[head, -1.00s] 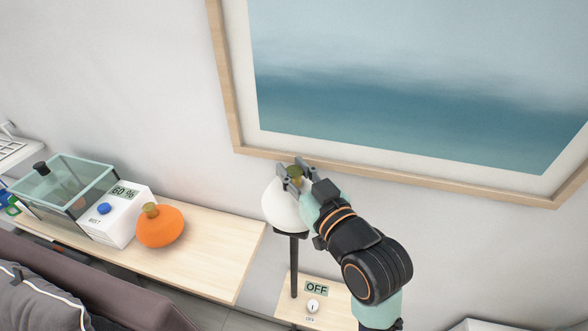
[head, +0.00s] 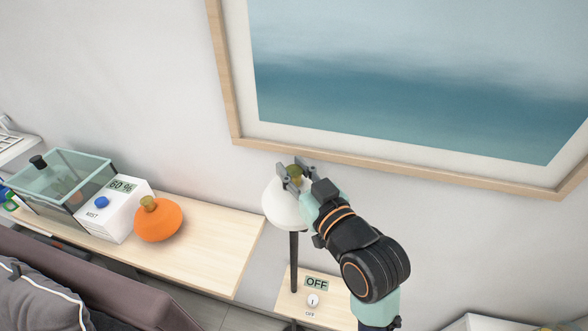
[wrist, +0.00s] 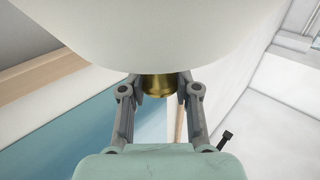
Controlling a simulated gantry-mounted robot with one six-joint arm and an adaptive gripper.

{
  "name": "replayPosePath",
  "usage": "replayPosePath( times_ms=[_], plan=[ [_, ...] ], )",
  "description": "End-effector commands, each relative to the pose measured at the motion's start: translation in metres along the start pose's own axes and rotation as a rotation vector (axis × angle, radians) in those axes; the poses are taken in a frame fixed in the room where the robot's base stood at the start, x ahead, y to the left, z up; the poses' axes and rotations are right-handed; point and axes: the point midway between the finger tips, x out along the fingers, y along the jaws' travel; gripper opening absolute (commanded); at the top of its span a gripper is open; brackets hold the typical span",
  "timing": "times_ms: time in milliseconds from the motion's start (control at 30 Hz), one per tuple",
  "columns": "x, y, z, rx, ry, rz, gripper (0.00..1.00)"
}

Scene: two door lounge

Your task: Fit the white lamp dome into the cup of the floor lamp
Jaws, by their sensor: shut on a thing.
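The white lamp dome (head: 281,209) sits at the top of the floor lamp's dark stem (head: 294,262), beside the wall. My gripper (head: 294,177) is above the dome and shut on its brass knob (head: 295,171). In the wrist view the dome (wrist: 160,40) fills the top, and the gripper fingers (wrist: 157,88) stand on either side of the knob (wrist: 157,84). The lamp's cup is hidden beneath the dome, so I cannot tell how fully the dome is seated.
An OFF sign (head: 317,283) and a round white knob (head: 313,300) are on the lamp's pale wooden base. An orange round vessel (head: 158,222), a white mist box (head: 114,210) and a glass tank (head: 62,180) stand on the bench at left. A framed picture (head: 400,90) hangs behind.

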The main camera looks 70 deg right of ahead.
Motion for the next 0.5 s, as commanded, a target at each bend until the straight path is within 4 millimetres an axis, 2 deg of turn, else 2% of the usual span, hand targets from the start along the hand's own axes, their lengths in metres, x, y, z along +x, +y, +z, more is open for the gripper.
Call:
replayPosePath(
  times_ms=[267,300,467,500],
  plan=[
    [-0.0001,-0.0001,0.0025,0.0,0.001,0.0,0.0],
    [-0.0001,-0.0001,0.0024,0.0,0.001,0.0,0.34],
    [-0.0001,-0.0001,0.0024,0.0,0.001,0.0,0.6],
    [-0.0001,0.0,0.0025,0.0,0.001,0.0,0.6]
  ],
)
